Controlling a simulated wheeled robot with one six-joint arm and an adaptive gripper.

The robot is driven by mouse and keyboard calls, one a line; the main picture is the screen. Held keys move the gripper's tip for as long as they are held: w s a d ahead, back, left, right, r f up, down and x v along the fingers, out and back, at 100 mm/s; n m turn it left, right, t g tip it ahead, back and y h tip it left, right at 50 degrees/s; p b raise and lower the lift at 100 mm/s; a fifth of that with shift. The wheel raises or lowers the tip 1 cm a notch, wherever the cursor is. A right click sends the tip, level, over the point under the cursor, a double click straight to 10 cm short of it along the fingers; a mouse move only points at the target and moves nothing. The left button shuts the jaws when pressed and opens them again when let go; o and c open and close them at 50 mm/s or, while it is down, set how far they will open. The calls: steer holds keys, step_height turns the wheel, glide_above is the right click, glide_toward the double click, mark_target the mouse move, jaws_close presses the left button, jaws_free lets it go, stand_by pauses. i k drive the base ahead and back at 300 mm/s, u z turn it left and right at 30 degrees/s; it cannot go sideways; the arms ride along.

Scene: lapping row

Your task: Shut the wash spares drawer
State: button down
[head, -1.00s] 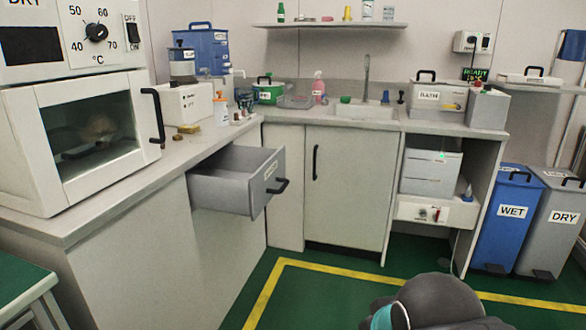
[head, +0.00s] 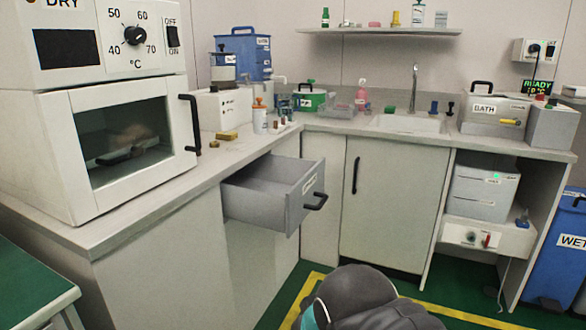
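The grey drawer (head: 293,213) stands pulled out from the cabinet under the left counter. The inside that shows looks empty. A dark rounded part of my own arm shows at the bottom of the head view, below and to the right of the drawer. My gripper's fingers are not in view.
An oven (head: 110,110) marked DRY stands on the left counter. A closed cupboard door (head: 390,205) is right of the drawer, under the sink (head: 408,124). A blue WET bin (head: 560,250) stands at far right. Green floor with a yellow line lies ahead.

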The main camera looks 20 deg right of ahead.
mark_target(273, 192)
steer(key=z, duration=0.15)
steer(key=i, duration=1.1)
steer(key=z, duration=0.75)
